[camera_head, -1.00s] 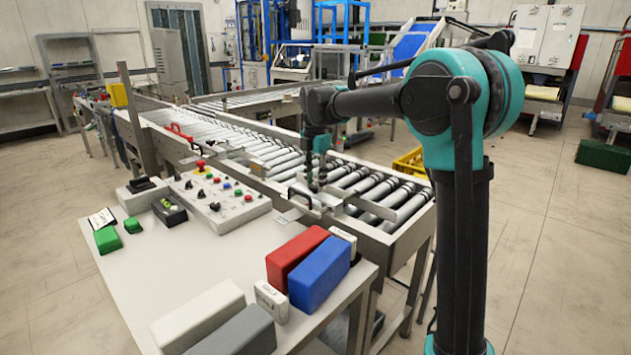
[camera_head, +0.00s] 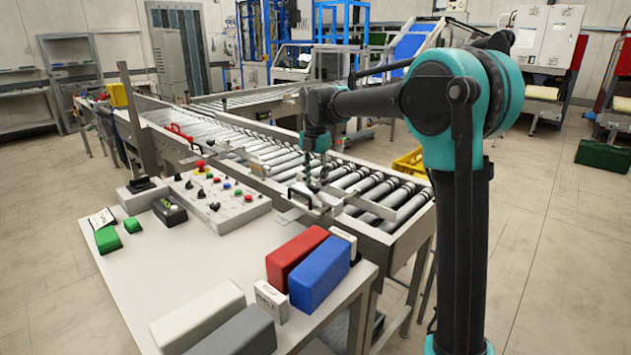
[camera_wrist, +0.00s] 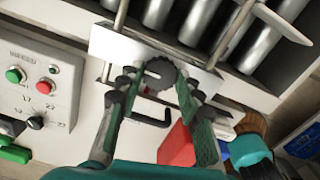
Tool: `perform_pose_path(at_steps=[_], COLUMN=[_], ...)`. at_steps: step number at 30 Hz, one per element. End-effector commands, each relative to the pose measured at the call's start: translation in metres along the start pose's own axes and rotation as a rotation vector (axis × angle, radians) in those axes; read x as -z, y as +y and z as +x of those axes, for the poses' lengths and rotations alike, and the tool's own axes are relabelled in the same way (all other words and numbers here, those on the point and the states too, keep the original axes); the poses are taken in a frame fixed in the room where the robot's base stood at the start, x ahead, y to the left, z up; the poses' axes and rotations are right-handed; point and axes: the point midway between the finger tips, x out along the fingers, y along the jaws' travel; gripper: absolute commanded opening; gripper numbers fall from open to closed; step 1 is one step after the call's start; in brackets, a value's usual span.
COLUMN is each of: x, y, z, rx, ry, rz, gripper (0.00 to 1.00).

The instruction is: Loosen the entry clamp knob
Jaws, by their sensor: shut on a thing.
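The entry clamp knob (camera_wrist: 159,73) is a dark round knob with a ridged edge. It shows in the wrist view between the fingertips, over a pale plate (camera_wrist: 112,45) at the conveyor's edge. My gripper (camera_wrist: 158,84) is shut on the knob, one finger on each side of it. In the head view my gripper (camera_head: 317,178) points down at the near side rail of the roller conveyor (camera_head: 365,185). The knob is too small and hidden there to make out.
A control panel (camera_head: 236,212) with buttons lies left of my gripper on the white table (camera_head: 150,275). A red block (camera_head: 293,256) and a blue block (camera_head: 320,274) stand at the table's right front. A black bent handle (camera_wrist: 150,121) lies close below the knob in the wrist view.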

Motion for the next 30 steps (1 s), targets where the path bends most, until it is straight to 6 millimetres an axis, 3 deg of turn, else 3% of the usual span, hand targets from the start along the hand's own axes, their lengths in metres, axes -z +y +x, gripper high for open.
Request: perform_pose_path(at_steps=[1,6,17,23,30], x=[0.0,0.0,0.0,0.0,0.0], y=[0.0,0.0,0.0,0.0,0.0], z=[0.0,0.0,-0.005,-0.035,-0.085], rx=[-0.001,-0.001,0.0,0.0,0.0], ry=[-0.001,-0.001,0.0,0.0,0.0], rz=[0.0,0.001,0.001,0.001,0.001], gripper=[0.38,0.56,0.56,0.56,0.56])
